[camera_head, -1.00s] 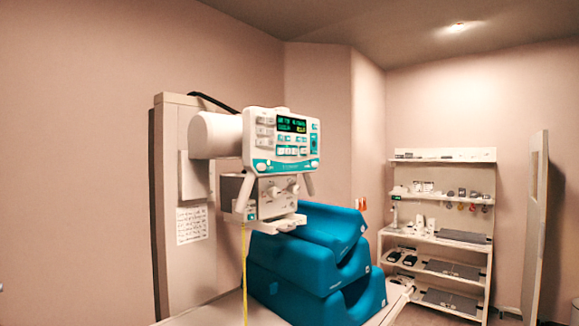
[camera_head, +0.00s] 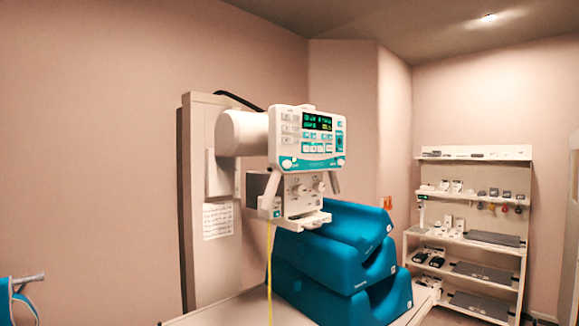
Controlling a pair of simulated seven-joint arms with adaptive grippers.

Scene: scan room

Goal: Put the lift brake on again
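The X-ray tube head (camera_head: 305,138) hangs from a beige column (camera_head: 200,200) left of centre. Its front panel has a lit display (camera_head: 317,122), several grey and teal buttons, and two angled handles at its sides. A white collimator box (camera_head: 305,190) with knobs sits below it. Which control is the lift brake cannot be told at this size. Neither of my grippers is in view.
Blue foam cushions (camera_head: 340,265) are stacked on the table (camera_head: 225,308) below the head. A yellow tape (camera_head: 269,270) hangs down in front. A white shelf rack (camera_head: 470,153) stands at right. A blue and grey object (camera_head: 22,292) is at lower left.

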